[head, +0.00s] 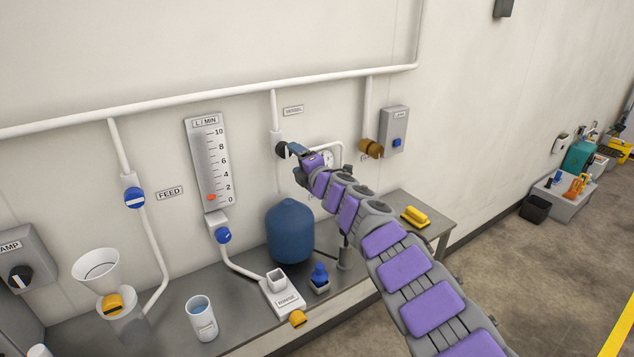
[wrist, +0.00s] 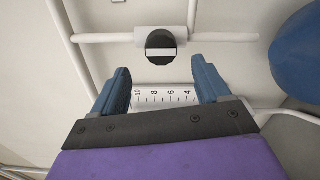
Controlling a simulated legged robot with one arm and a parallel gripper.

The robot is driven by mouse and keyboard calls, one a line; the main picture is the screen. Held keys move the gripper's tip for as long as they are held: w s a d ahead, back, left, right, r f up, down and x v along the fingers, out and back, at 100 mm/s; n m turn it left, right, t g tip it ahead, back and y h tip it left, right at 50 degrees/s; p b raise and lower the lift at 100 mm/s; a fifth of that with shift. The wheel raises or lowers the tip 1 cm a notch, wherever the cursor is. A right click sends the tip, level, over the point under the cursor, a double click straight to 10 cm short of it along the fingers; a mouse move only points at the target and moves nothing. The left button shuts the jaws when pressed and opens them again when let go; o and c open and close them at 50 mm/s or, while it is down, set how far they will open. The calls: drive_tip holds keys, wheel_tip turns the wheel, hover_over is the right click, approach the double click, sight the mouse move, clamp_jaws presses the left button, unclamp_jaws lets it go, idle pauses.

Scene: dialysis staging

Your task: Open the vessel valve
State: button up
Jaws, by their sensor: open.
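The vessel valve (head: 281,149) is a dark round knob on a white vertical pipe under the VESSEL label (head: 293,110). In the head view my gripper (head: 295,149) is right beside it and partly covers it. In the wrist view the knob (wrist: 160,47) is black with a white bar that lies along the pipe. My gripper's two blue fingers (wrist: 163,78) are open and empty. The knob is just beyond the fingertips and roughly centred between them. I see no contact. The blue vessel (head: 290,231) stands below the valve.
The flow meter (head: 208,160) is on the wall left of the valve. A round gauge (head: 327,158) sits close behind my wrist, and a brown valve (head: 371,148) is to the right. Cups and a rinse holder (head: 283,297) stand on the grey bench (head: 240,325).

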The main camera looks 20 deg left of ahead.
drive_tip(key=b+v, duration=0.2)
drive_tip(key=v, duration=0.7)
drive_tip(key=shift+s+d+f+b, duration=0.2)
drive_tip(key=shift+d+f+b, duration=0.1)
drive_tip(key=shift+f+b, duration=0.05)
idle(0.4)
drive_tip(key=shift+r, duration=0.1)
